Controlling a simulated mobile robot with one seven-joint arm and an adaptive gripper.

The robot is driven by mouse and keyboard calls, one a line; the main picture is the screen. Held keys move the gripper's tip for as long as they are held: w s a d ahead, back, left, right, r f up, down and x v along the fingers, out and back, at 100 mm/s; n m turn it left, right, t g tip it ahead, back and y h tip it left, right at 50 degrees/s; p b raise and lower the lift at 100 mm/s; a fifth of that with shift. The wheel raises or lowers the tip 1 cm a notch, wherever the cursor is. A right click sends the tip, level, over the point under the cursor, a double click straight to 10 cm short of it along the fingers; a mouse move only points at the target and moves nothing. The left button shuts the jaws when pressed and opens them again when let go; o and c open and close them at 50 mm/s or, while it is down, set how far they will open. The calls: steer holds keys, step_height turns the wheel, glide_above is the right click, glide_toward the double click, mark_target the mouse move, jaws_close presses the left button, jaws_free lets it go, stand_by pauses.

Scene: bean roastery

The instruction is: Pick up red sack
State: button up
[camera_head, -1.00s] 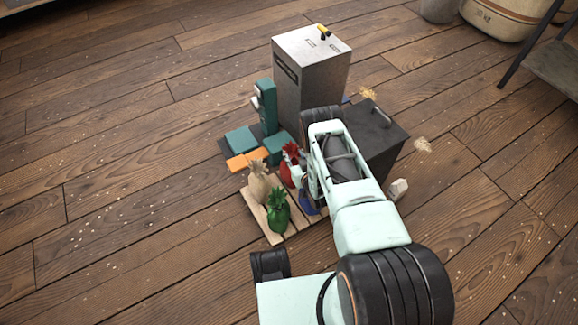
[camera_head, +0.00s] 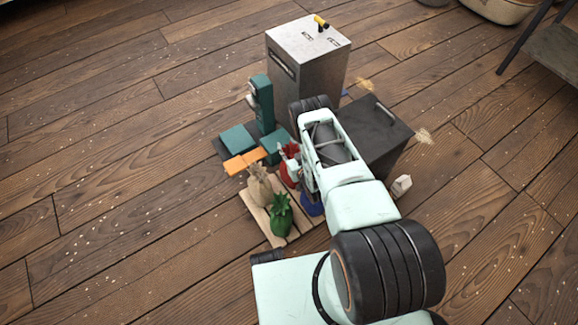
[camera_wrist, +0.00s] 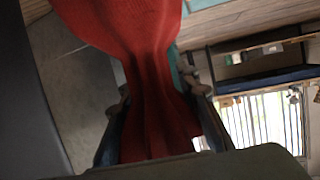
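The red sack (camera_head: 287,175) is at the back of a small wooden pallet (camera_head: 268,232) in the head view, partly hidden by my gripper and arm. In the wrist view, the red sack (camera_wrist: 150,60) fills the upper middle, with its narrow gathered neck running down between my fingers. My gripper (camera_head: 287,156) is at the top of the sack; in the wrist view my gripper (camera_wrist: 157,92) has one finger against each side of the neck and looks shut on it. Whether the sack's base touches the pallet is hidden.
A teal scale (camera_head: 261,103), orange pieces (camera_head: 247,161), a tall grey box (camera_head: 305,75) and a dark bin (camera_head: 378,140) stand behind.

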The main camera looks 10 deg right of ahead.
steer(key=shift+w, duration=0.1)
jaws_close()
stand_by(0.4)
steer(key=shift+w+r, duration=0.1)
steer(key=shift+r, duration=0.05)
